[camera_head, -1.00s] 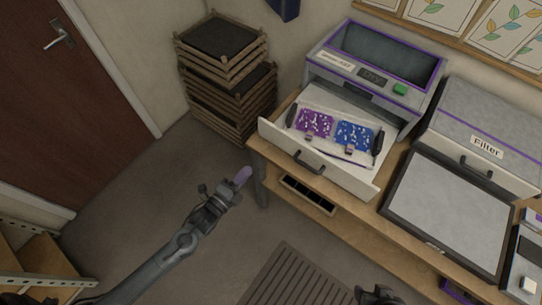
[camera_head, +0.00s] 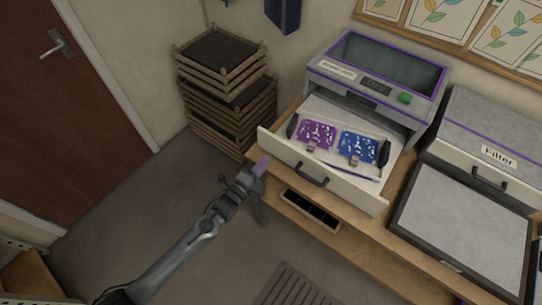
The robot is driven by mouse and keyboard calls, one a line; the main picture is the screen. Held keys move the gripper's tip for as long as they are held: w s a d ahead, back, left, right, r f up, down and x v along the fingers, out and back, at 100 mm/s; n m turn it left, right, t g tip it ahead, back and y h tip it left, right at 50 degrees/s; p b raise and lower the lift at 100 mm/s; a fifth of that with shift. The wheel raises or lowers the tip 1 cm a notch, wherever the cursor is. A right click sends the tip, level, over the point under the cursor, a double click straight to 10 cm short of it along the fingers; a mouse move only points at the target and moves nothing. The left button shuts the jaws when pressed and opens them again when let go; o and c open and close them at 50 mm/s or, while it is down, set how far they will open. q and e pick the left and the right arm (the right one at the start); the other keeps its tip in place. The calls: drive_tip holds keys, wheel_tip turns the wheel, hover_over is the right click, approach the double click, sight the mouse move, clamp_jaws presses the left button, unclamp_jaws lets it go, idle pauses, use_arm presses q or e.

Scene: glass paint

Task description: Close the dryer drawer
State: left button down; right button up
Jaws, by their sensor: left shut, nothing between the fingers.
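The dryer (camera_head: 372,80) is a grey and purple box with a dark window and a green button, on the wooden bench. Its white drawer (camera_head: 345,193) is pulled out, with a dark handle (camera_head: 312,174) on the front. A tray with a purple patterned piece (camera_head: 318,133) and a blue patterned piece (camera_head: 358,147) lies in the drawer. My right gripper is out of view.
A white-fronted Filter unit (camera_head: 488,145) and a grey flat panel (camera_head: 463,226) stand to the right of the dryer. Stacked wooden racks (camera_head: 222,85) stand at the back left. A brown door (camera_head: 48,100) is at far left. Open floor (camera_head: 130,225) lies at left.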

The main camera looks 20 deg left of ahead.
sight(276, 149)
use_arm(q)
drive_tip(key=shift+x, duration=2.35)
